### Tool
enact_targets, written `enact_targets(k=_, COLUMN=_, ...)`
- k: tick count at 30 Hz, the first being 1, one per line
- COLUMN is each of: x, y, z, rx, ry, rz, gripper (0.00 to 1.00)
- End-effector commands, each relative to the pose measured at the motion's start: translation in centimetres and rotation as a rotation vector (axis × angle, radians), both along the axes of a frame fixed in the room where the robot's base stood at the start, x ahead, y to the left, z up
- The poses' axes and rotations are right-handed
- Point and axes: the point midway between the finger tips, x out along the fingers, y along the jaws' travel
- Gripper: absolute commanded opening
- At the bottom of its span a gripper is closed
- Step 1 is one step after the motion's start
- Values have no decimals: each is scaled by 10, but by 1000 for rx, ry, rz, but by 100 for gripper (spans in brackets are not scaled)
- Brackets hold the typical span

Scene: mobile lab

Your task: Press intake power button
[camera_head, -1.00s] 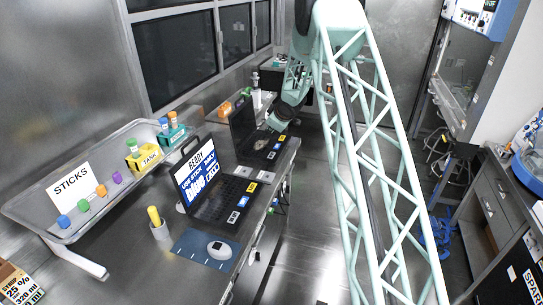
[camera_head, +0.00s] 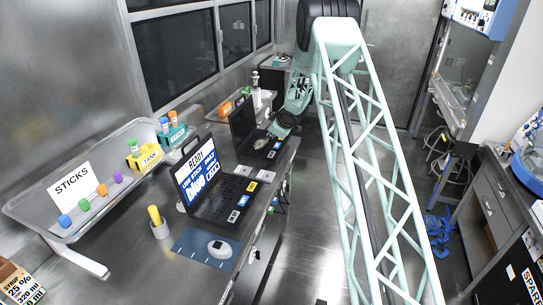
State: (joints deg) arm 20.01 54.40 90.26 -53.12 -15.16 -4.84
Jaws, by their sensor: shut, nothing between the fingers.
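I cannot make out a labelled intake power button in this view. A far laptop (camera_head: 242,118) with a dark screen stands open on the left bench, and coloured labels lie on its keyboard deck. My gripper (camera_head: 263,145) is low over that deck, small and partly covered by my wrist. It is shut and holds nothing. Whether its tips touch the deck I cannot tell. A nearer laptop (camera_head: 197,172) has a lit screen with large white and blue text.
A yellow block (camera_head: 145,156), a grey cup (camera_head: 160,230) and a white round device (camera_head: 220,249) on a blue mat (camera_head: 190,240) share the bench. The floor beside the bench is clear.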

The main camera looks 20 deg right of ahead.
Motion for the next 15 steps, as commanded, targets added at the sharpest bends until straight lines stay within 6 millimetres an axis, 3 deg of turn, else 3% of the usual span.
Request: enact_targets(k=15, x=0, y=0, z=-20, rx=0, ry=0, rz=0, gripper=0)
